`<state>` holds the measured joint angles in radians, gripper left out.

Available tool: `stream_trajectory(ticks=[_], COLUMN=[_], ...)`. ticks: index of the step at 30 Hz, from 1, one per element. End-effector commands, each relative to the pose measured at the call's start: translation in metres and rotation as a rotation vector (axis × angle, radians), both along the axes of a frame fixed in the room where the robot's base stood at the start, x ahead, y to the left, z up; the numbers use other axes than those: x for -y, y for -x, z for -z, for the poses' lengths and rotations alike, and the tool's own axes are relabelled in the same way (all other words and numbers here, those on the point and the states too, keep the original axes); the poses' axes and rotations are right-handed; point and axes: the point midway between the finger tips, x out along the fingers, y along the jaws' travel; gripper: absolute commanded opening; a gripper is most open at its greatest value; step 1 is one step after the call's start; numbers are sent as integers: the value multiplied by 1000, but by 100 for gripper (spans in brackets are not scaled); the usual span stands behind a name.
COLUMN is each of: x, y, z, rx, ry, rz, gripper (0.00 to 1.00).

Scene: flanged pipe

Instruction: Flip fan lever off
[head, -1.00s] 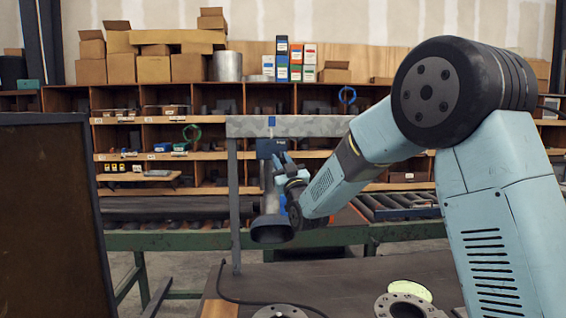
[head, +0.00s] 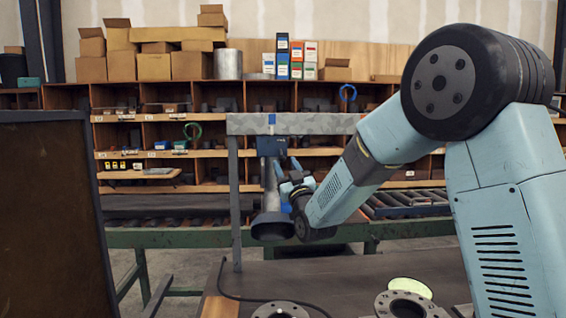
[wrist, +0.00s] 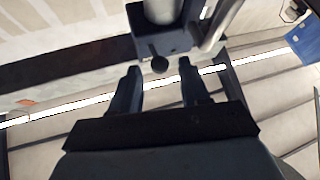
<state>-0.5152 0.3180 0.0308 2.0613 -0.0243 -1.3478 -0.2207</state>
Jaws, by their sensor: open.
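A dark blue box (head: 270,146) hangs under a grey beam, above a grey duct with a dark round hood (head: 272,228). In the wrist view the box (wrist: 180,42) is at the top centre, with a small round black knob (wrist: 160,64), which looks like the lever's end. My gripper (head: 287,166) is just right of and below the box in the head view. In the wrist view my gripper (wrist: 159,67) is open, and the knob shows between its two fingertips. I cannot tell whether they touch it. The lever is too small to make out in the head view.
The grey beam (head: 300,125) runs above my gripper, on a thin post (head: 234,205) at left. A dark panel (head: 55,215) stands at far left. Metal flanges (head: 400,305) lie on the dark table (head: 330,275) below. Shelves and a roller conveyor are behind.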

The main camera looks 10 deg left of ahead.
Motion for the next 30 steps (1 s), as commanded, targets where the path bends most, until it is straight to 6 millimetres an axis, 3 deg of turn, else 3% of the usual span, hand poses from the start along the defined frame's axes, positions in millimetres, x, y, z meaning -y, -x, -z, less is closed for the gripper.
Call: stream_trajectory(ticks=[9, 15, 30], x=[29, 41, 46], y=[45, 64, 71], z=[34, 47, 52], rx=[-2, -2, -1], ry=[2, 1, 0], rz=[1, 0, 0], gripper=[46, 46, 46])
